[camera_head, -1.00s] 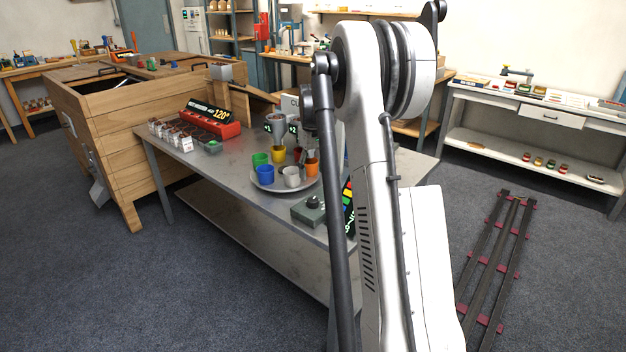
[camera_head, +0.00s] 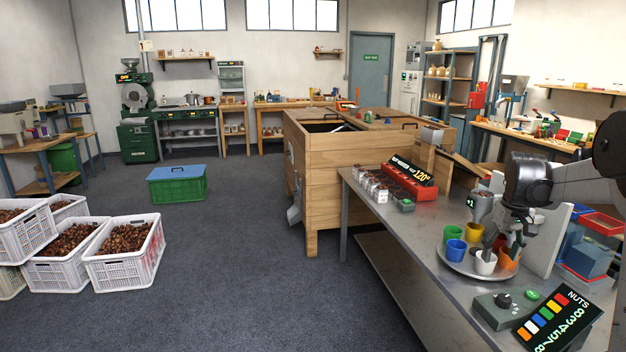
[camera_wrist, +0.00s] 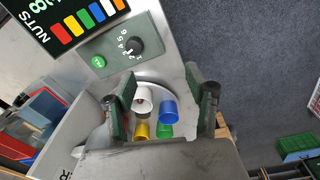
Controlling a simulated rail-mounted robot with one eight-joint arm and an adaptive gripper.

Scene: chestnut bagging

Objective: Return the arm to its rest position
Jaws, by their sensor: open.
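My gripper (camera_head: 503,243) hangs over the round plate of cups at the right in the head view, with my arm reaching in from the right edge. In the wrist view my gripper (camera_wrist: 160,92) has its two fingers spread wide apart, with cups visible between them and nothing held. White (camera_head: 486,263), blue (camera_head: 455,250), green (camera_head: 452,234), yellow (camera_head: 474,231) and orange (camera_head: 509,260) cups stand on the grey plate (camera_head: 462,268). The fingers are close to the white and orange cups; I cannot tell whether they touch.
The steel table (camera_head: 425,235) also holds a "NUTS" colour panel (camera_head: 556,320), a dial box (camera_head: 506,306) and a red display unit (camera_head: 409,180). A large wooden bin (camera_head: 335,185) stands behind.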

